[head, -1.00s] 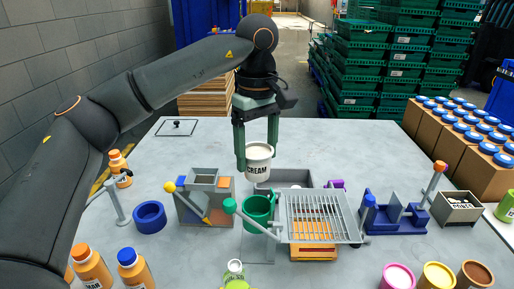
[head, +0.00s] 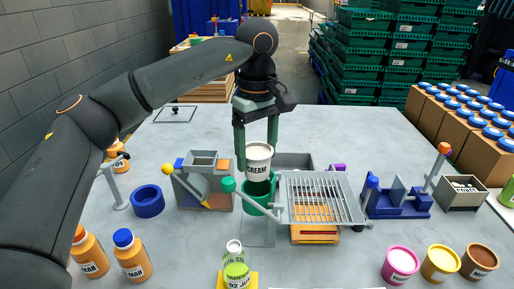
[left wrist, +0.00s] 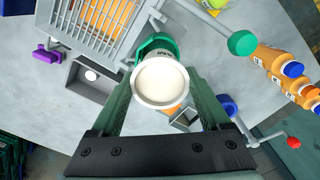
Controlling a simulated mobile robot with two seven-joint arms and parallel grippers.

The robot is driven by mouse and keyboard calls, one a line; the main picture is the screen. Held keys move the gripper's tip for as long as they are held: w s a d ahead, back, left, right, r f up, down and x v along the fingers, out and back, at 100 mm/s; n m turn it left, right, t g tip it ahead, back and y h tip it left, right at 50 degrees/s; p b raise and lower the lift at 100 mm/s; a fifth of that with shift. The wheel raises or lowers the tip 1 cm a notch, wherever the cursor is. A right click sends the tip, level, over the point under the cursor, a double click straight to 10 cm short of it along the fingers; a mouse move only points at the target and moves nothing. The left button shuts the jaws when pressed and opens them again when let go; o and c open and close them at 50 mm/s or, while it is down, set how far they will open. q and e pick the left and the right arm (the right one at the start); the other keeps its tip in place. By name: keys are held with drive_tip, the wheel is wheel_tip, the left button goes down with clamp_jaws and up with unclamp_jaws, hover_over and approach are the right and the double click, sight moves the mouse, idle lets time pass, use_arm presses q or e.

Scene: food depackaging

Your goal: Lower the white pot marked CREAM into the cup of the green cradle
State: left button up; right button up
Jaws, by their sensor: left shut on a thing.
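The white pot marked CREAM (head: 258,163) is upright between the fingers of my left gripper (head: 257,150), which is shut on it. The green cradle (head: 257,197) stands directly below, on a grey stand. In the head view the pot's lower end is at the cradle cup's rim and hides part of its opening; I cannot tell how far inside it is. In the left wrist view the pot's pale round top (left wrist: 161,80) covers most of the green cup (left wrist: 154,44). My right gripper is not in view.
A wire rack (head: 318,198) stands right of the cradle, with a green-knobbed lever (head: 228,184) at its left. A grey-orange fixture (head: 203,183) and blue ring (head: 147,200) are further left. A green bottle (head: 236,264) stands in front.

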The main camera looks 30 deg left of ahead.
sight(257, 168)
use_arm(q)
drive_tip(key=shift+f+b, duration=1)
drive_tip(key=shift+f, duration=0.75)
drive_tip(key=shift+s+f, duration=0.1)
drive_tip(key=shift+f, duration=0.1)
drive_tip(key=shift+s+f, duration=0.1)
drive_tip(key=shift+f, duration=0.05)
drive_tip(key=o, duration=1.3)
drive_tip(key=shift+d, duration=0.1)
